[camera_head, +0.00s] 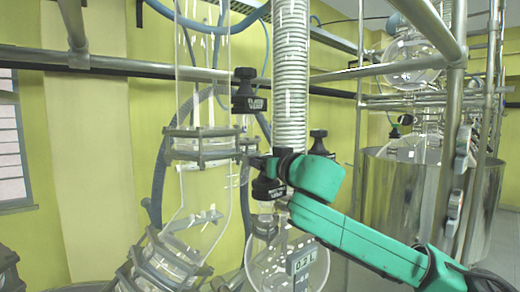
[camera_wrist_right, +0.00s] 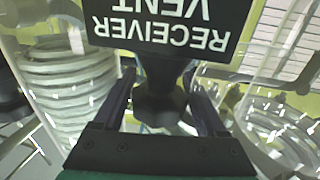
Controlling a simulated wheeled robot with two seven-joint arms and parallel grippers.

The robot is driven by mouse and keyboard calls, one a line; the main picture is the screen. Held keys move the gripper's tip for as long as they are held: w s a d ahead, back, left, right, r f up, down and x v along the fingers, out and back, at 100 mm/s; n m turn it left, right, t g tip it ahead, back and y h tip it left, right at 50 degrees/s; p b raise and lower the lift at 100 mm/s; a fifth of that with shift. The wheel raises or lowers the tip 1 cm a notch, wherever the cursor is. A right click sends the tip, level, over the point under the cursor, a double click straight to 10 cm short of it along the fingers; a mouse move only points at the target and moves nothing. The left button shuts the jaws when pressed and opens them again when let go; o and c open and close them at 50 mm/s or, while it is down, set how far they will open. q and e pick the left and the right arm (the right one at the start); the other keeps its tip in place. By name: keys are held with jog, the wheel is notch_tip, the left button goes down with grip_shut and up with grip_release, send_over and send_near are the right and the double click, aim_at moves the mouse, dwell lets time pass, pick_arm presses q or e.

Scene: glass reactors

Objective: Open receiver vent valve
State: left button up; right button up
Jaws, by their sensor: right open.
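The receiver vent valve shows in the right wrist view as a black knob (camera_wrist_right: 160,95) beside a black plate (camera_wrist_right: 170,25) that reads "RECEIVER VENT" upside down. My right gripper (camera_wrist_right: 161,102) is open, with one dark finger on each side of the knob. I cannot tell whether either finger touches it. In the head view my right gripper (camera_head: 260,164) reaches in from the right just above a small black labelled part (camera_head: 268,188), over the round receiver flask (camera_head: 285,265). The knob between the fingers is mostly hidden there. My left gripper is not in view.
A ribbed coil condenser (camera_head: 292,80) stands right behind my right gripper. Other black knobs sit above left (camera_head: 245,92) and right (camera_head: 319,143). A clamped glass column (camera_head: 203,150) stands to the left, and a steel vessel (camera_head: 400,200) is at the right behind metal posts.

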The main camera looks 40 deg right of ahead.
jog(key=shift+c, duration=0.9)
jog(key=shift+d+f, duration=0.1)
jog(key=c, duration=0.9)
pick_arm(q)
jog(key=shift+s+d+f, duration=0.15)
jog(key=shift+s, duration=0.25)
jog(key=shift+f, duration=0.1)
